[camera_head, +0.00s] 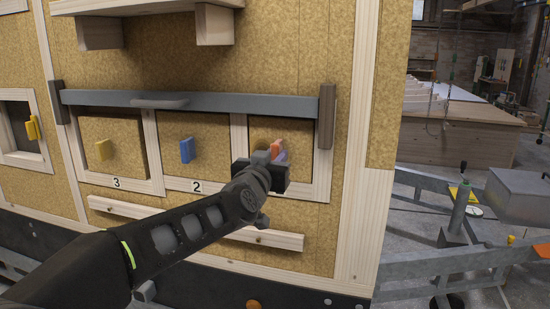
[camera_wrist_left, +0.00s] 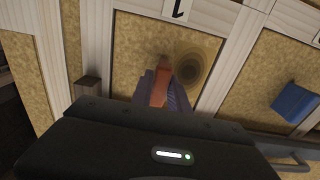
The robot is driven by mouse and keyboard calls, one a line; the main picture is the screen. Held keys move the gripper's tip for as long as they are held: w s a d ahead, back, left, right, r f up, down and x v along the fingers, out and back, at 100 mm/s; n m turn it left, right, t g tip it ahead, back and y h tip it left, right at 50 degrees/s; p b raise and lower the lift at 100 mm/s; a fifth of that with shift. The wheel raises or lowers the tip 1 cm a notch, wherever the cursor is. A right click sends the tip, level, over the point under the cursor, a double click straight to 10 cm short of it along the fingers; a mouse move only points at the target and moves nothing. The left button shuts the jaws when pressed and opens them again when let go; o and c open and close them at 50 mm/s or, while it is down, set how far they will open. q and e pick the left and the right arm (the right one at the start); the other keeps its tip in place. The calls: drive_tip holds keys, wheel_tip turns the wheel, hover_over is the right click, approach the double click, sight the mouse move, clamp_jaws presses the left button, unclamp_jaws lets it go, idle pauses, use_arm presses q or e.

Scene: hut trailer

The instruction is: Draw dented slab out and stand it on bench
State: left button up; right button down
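The dented slab (camera_wrist_left: 134,40) is a cork-coloured panel with a dark round hollow, in the slot marked 1 upside down in the left wrist view. It also shows in the head view (camera_head: 262,126), partly hidden by my gripper. Its orange handle (camera_head: 276,146) shows in the left wrist view (camera_wrist_left: 160,88) too. My left gripper (camera_head: 271,156) has a finger against each side of this handle and looks shut on it. The slab still sits inside its frame. My right gripper is in neither view. A pale wooden bench-like top (camera_head: 480,112) stands at the back right.
A grey bar (camera_head: 230,103) runs across the slot tops between two dark wooden blocks. A wooden ledge (camera_head: 285,240) lies below. Grey metal framework (camera_head: 440,265) stands at right.

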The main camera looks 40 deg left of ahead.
use_arm(q)
clamp_jaws()
drive_tip(key=shift+r, duration=0.1)
idle(0.5)
drive_tip(key=shift+s, duration=0.1)
idle(0.3)
drive_tip(key=v, duration=0.7)
idle(1.1)
drive_tip(key=shift+s+d, duration=0.1)
drive_tip(key=shift+s, duration=0.1)
drive_tip(key=shift+b+v, duration=0.4)
drive_tip(key=shift+v, duration=2.55)
